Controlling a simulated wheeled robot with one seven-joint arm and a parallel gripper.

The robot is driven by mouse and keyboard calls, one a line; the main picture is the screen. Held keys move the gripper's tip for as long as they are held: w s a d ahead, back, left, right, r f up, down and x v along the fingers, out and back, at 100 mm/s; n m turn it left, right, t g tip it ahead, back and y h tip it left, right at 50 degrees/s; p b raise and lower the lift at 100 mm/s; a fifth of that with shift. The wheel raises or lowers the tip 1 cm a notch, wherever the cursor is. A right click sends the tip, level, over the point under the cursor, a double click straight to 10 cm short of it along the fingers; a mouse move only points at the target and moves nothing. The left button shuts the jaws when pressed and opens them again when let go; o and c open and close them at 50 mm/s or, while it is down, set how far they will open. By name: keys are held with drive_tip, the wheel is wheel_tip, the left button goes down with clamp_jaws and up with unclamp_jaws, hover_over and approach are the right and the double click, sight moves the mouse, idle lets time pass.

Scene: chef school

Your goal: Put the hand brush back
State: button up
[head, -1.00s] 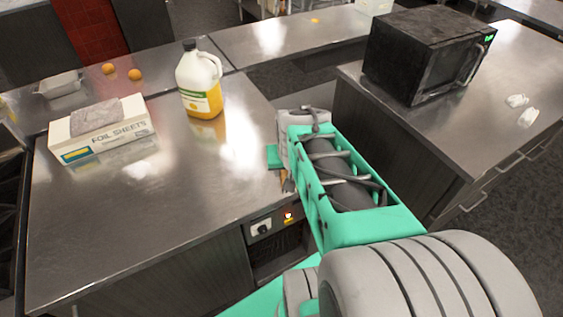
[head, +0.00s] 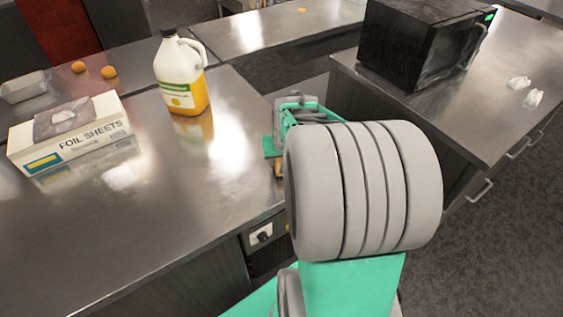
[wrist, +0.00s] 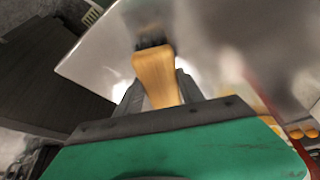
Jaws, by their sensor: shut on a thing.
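The hand brush shows in the wrist view as a tan wooden handle (wrist: 156,78) with a dark part at its far end. My gripper (wrist: 158,94) is shut on the handle, one dark finger on each side. In the head view, a small green part of my gripper (head: 271,147) shows at the right edge of the steel counter (head: 150,215). A small bit of tan wood shows just below it, and my arm hides most of the rest. In the wrist view, the brush is over or beside the counter corner; I cannot tell whether it touches.
On the counter stand a juice jug (head: 181,78) and a foil sheets box (head: 70,133). Two orange fruits (head: 94,70) and a tray (head: 24,87) lie farther back. A black microwave (head: 415,45) stands on the right counter. The counter's front middle is clear.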

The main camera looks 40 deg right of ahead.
drive_tip(key=shift+w+a, duration=0.1)
drive_tip(key=o, duration=1.2)
drive_tip(key=shift+r, duration=0.5)
drive_tip(key=v, duration=1.1)
drive_tip(key=s+a+f+n+y, duration=0.1)
drive_tip(key=s+a+f+n, duration=0.1)
drive_tip(key=a, duration=0.7)
drive_tip(key=s+a+f+n+y, duration=0.1)
drive_tip(key=s+a+n, duration=0.1)
drive_tip(key=a, duration=0.7)
drive_tip(key=shift+s+a+f+n+b, duration=0.2)
drive_tip(key=shift+a+f+n+b, duration=0.25)
drive_tip(key=shift+n, duration=0.35)
